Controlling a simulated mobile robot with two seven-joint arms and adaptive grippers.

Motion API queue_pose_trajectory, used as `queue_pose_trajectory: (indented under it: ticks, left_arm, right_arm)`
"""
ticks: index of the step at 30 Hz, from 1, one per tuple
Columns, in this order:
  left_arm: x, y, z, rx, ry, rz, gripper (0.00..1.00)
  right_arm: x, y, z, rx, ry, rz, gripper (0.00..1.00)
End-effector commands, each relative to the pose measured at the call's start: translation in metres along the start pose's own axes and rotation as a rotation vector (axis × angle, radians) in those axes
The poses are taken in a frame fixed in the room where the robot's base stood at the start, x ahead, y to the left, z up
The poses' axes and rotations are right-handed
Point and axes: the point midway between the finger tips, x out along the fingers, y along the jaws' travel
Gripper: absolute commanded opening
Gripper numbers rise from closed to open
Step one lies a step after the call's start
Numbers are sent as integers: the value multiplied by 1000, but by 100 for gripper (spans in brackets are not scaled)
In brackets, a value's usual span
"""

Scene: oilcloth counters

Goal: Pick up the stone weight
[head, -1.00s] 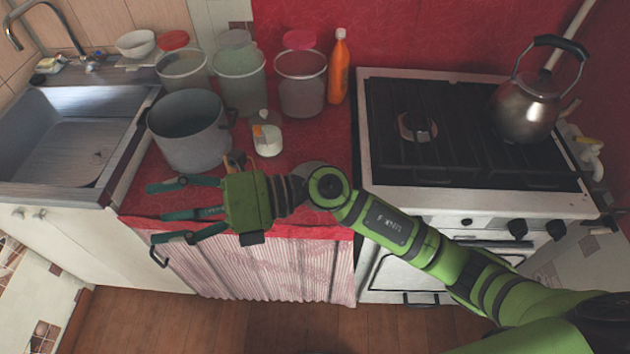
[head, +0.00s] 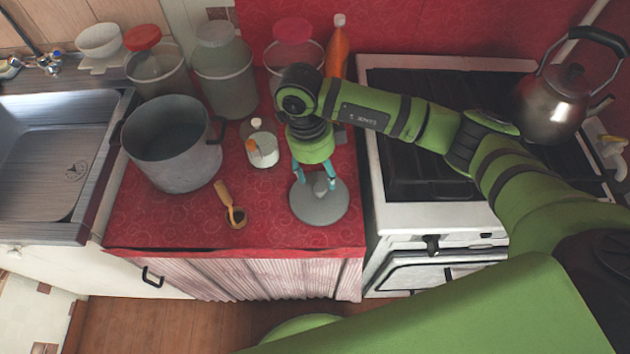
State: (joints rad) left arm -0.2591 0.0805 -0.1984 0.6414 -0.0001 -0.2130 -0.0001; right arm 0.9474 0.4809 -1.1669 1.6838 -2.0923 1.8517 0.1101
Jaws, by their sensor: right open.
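The stone weight appears to be the small grey lump (head: 320,186) in the middle of a round grey disc (head: 318,212) on the red counter. I cannot tell whether lump and disc are one piece. My right gripper (head: 316,180) points down over the disc, its teal fingers apart on either side of the lump. I cannot tell whether the fingers touch it. My left gripper is not in view.
Lidded buckets (head: 225,75) and an orange bottle (head: 337,50) stand behind. The stove (head: 420,215) adjoins on the right.

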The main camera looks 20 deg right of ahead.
Motion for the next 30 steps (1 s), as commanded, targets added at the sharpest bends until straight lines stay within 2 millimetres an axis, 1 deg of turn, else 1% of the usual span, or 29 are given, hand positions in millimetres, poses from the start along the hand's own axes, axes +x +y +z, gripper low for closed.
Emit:
queue_pose_trajectory:
  ticks: [1,3,6,9,11,14,15,18,21,22,23,24,26,27,30]
  left_arm:
    - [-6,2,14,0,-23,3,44]
    - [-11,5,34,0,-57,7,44]
    - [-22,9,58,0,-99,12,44]
    - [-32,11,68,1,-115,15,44]
    - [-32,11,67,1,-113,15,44]
    - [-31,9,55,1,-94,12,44]
    - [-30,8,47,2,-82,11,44]
    - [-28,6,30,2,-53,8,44]
    - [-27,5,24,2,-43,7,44]
    - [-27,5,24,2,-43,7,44]
    - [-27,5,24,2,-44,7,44]
    - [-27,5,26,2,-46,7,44]
    - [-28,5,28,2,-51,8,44]
    - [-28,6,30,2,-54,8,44]
    - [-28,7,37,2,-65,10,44]
  right_arm:
    - [4,1,-1,1,3,3,60]
    - [11,1,0,0,2,4,60]
    - [23,3,3,0,3,5,60]
    - [39,3,6,0,3,5,60]
    - [49,3,6,1,2,5,60]
    - [58,2,7,-1,-1,3,60]
    - [60,2,7,-1,-1,3,60]
    - [61,2,7,-1,-2,3,60]
    - [61,2,7,-2,-2,3,60]
    - [61,2,7,-2,-2,3,56]
    - [61,2,8,-2,-2,3,44]
    - [61,2,8,-2,-2,3,28]
    - [61,2,8,-2,-2,2,4]
    - [61,2,7,-1,-2,2,0]
    - [61,2,7,-1,-2,3,0]
